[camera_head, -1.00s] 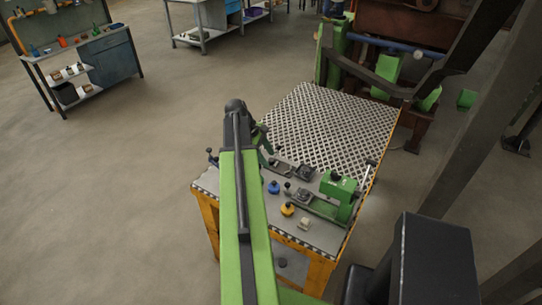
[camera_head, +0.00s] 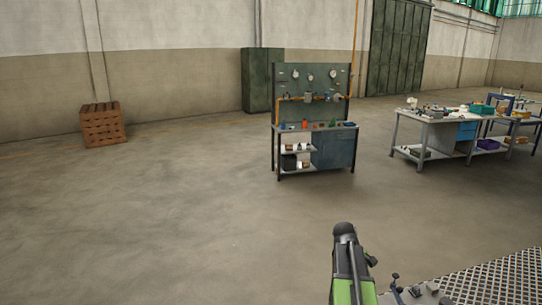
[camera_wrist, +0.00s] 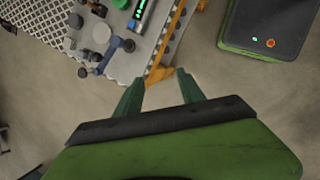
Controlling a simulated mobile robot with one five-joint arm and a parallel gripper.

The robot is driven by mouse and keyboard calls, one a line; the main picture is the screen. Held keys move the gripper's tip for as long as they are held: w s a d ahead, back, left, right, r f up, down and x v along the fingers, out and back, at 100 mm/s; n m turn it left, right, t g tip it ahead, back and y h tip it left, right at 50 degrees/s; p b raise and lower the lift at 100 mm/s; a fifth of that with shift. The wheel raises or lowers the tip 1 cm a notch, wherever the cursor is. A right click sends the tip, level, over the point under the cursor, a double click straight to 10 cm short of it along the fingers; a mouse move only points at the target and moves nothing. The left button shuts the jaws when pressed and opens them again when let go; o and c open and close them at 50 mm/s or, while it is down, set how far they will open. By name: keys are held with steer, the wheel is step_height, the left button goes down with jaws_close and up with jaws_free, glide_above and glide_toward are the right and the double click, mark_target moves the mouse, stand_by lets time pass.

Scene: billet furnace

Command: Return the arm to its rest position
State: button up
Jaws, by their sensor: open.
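My gripper (camera_wrist: 163,84) shows in the wrist view with its two green fingers spread apart and nothing between them. Below the fingers, apart from them, is the corner of a workbench (camera_wrist: 121,64) with an orange frame. The bench carries levers, knobs and a perforated plate (camera_wrist: 30,20). In the head view my green and black arm (camera_head: 350,275) rises from the bottom edge, right of centre. The gripper itself cannot be made out there. Part of the bench's perforated plate (camera_head: 500,285) shows at the bottom right of the head view.
A blue-grey cabinet with a gauge panel (camera_head: 333,150) stands mid-floor. A grey worktable (camera_head: 436,130) with tools is to its right. A wooden crate (camera_head: 102,124) and a dark green locker (camera_head: 262,80) stand by the wall. The floor at left is clear.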

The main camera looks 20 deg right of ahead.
steer(key=w+a+n+t, duration=0.1)
steer(key=w+a, duration=0.3)
steer(key=a, duration=0.7)
steer(key=w+a+n+t, duration=0.1)
steer(key=w+a, duration=0.3)
steer(key=a, duration=0.7)
steer(key=s+a+f+m+y, duration=0.1)
steer(key=a+m, duration=0.6)
steer(key=a, duration=1.2)
steer(key=s+y, duration=0.1)
steer(key=y, duration=0.1)
steer(key=shift+a+f+t+y, duration=0.3)
steer(key=shift+a+f, duration=0.05)
steer(key=shift+f, duration=0.05)
steer(key=shift+c, duration=0.5)
